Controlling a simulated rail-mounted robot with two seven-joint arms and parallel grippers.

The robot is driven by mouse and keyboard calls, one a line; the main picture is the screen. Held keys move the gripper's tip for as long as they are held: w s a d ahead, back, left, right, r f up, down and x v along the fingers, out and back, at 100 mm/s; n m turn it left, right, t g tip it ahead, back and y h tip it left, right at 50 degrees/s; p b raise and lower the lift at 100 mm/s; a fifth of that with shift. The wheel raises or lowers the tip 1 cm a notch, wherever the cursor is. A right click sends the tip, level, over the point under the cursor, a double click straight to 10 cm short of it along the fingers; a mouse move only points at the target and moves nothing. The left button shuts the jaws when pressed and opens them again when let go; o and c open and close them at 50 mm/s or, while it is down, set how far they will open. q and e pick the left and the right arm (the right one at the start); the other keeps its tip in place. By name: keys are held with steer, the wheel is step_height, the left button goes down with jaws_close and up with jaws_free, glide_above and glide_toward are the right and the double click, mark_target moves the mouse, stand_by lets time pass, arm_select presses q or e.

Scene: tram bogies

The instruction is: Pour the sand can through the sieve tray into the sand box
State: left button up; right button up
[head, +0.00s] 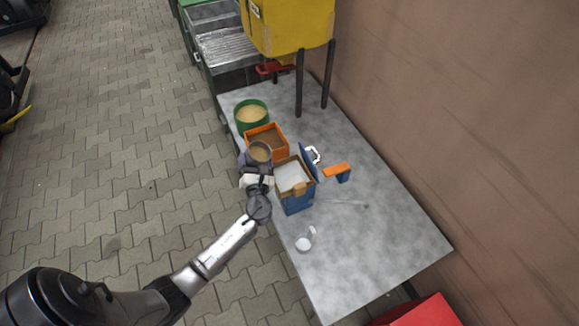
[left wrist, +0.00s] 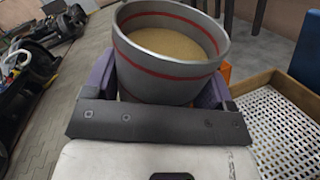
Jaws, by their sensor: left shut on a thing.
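My left gripper (head: 257,165) is shut on the sand can (head: 260,153), a grey round can with red bands and tan sand inside. In the left wrist view the can (left wrist: 165,62) stands nearly upright between the purple fingers, its sand level below the rim. The sieve tray (head: 303,186), a wooden frame with white mesh, rests on the blue sand box (head: 298,204), just right of the can. The tray also shows at the right of the left wrist view (left wrist: 247,86). The inside of the sand box is hidden under the tray. My right gripper is not in view.
On the grey table (head: 360,235), an orange box (head: 267,130) with brown contents and a green tub (head: 251,105) of sand stand behind the can. A blue panel, an orange-and-blue item (head: 338,171) and a white scoop (head: 304,243) are nearby. A yellow hopper (head: 290,25) overhangs the far end.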

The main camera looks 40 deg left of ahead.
arm_select(q)
steer(key=shift+d, duration=0.15)
steer(key=shift+w+m, duration=0.1)
steer(key=shift+m, duration=0.2)
steer(key=shift+d, duration=0.1)
steer(key=shift+w+r, duration=0.1)
stand_by(0.4)
